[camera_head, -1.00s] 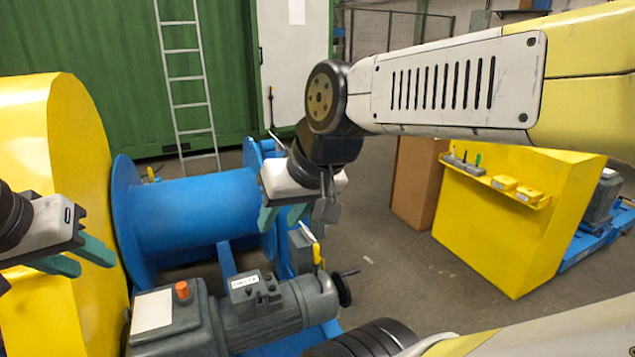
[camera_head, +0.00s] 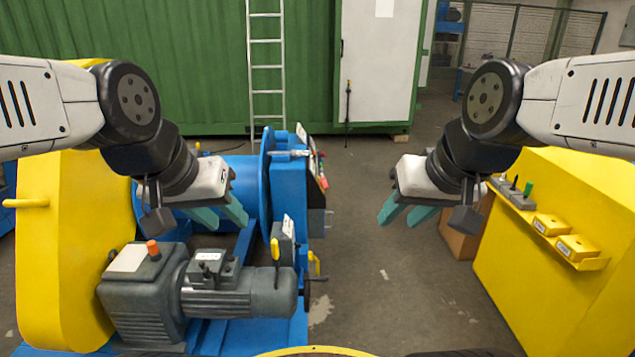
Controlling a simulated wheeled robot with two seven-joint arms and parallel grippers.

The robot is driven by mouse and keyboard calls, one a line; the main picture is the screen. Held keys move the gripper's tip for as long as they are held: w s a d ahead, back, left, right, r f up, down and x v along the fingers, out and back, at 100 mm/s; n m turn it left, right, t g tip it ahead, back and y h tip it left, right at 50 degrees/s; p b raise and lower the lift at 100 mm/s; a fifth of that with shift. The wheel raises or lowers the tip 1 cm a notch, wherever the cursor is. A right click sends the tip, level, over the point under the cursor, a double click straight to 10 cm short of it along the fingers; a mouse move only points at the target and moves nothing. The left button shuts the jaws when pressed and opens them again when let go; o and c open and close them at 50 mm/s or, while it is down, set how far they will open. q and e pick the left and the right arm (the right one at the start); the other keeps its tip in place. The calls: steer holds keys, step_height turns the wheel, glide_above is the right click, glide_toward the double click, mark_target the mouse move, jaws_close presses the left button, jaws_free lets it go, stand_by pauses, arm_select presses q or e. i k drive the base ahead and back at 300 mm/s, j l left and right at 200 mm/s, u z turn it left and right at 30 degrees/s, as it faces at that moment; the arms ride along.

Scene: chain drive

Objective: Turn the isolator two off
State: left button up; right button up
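A grey box with a white label and a yellow handle (camera_head: 276,249) stands at the right end of the grey motor. A second yellow handle (camera_head: 315,262) shows just to its right, by a black handwheel. The label writing is too small to read, so I cannot tell which is isolator two. My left gripper (camera_head: 222,222) is open and empty, up and left of the first handle and apart from it, in front of the blue drum. My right gripper (camera_head: 402,222) is open and empty over the floor, well right of the handles.
The grey motor and gearbox (camera_head: 150,295) sit on a blue frame beside a yellow guard (camera_head: 60,270). A panel with red and green parts (camera_head: 319,168) stands behind the handles. A yellow bench (camera_head: 540,270) with small boxes is at right. The floor between is clear.

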mark_target(323, 184)
steer(key=l, duration=0.7)
steer(key=i+l+u, duration=0.15)
steer(key=l, duration=0.2)
steer(key=i+l+u, duration=0.1)
steer(key=l, duration=0.25)
steer(key=i+l+u, duration=0.25)
steer(key=l, duration=0.5)
steer(key=i+l+u, duration=0.25)
steer(key=i, duration=0.25)
steer(key=i+l+u, duration=0.2)
steer(key=i, duration=0.25)
steer(key=i+u, duration=0.2)
steer(key=i, duration=0.4)
